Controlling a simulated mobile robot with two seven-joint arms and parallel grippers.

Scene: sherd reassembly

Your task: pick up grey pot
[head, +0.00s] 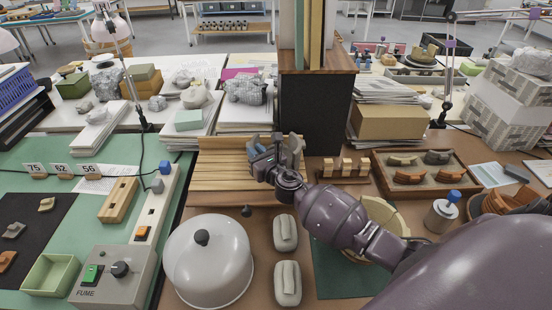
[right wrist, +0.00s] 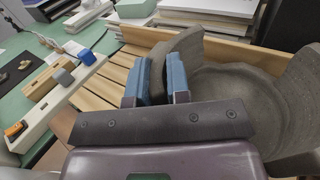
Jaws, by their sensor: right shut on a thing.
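The grey pot (right wrist: 235,90) is a dark grey open bowl shape with broken, uneven wall height, seen close up in the right wrist view. In the head view the pot (head: 294,155) shows only partly behind my right gripper, over the slatted wooden rack (head: 225,172). My right gripper (head: 267,150) is shut on the pot's wall; its blue fingers (right wrist: 160,78) lie on either side of that wall in the right wrist view. Whether the pot touches the slats is hidden. My left gripper is not in view.
A dark stand with a wooden top (head: 318,120) rises just behind the pot. A white dome (head: 208,262) with a black knob stands in front of the rack. A tray of sherds (head: 440,190) and a pale bowl (head: 383,212) are to the right.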

